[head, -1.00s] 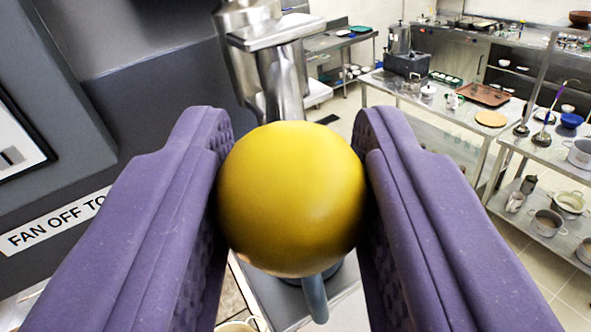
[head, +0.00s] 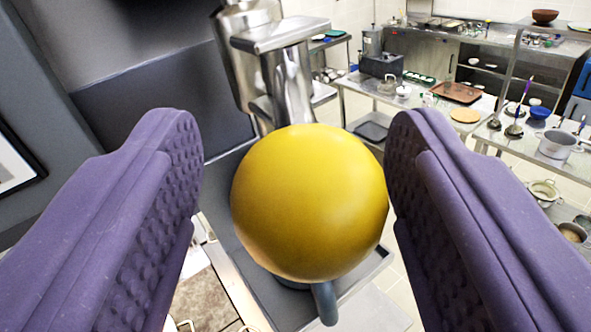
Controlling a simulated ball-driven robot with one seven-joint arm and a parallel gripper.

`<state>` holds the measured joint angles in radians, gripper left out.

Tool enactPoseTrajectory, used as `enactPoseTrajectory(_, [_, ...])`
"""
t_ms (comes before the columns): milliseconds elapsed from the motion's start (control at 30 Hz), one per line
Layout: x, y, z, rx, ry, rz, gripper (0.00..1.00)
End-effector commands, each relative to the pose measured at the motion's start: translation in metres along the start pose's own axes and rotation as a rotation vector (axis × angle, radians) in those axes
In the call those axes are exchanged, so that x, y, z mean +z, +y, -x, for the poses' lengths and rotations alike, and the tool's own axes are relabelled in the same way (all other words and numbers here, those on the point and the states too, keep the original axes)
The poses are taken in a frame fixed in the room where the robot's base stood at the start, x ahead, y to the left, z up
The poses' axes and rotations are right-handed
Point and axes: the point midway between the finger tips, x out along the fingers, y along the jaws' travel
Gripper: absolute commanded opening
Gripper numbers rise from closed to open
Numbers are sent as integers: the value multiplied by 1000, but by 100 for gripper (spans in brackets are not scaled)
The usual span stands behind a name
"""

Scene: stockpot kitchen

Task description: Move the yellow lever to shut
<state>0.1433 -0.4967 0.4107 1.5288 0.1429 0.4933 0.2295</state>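The yellow lever knob (head: 310,203) is a large smooth ball in the middle of the head view. A grey-blue stem (head: 326,303) shows below it. My gripper (head: 292,160) is open, with its two purple textured fingers on either side of the ball. A clear gap shows between the left finger and the ball. The right finger is very close to the ball's right side, and I cannot tell whether it touches. The lever's pivot is hidden behind the ball.
A shiny metal machine part (head: 275,60) stands right behind the ball, above a dark grey tray (head: 380,262). A dark grey panel is at the left. Steel tables with a brown tray (head: 456,93) and pots (head: 558,146) stand further back at the right.

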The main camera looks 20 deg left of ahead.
Motion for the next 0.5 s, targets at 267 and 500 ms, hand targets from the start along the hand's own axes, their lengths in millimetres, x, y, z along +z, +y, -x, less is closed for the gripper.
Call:
enactPoseTrajectory(267, [1,0,10,0,1,1,61])
enactPoseTrajectory(500, [2,-1,55,-2,3,1,61])
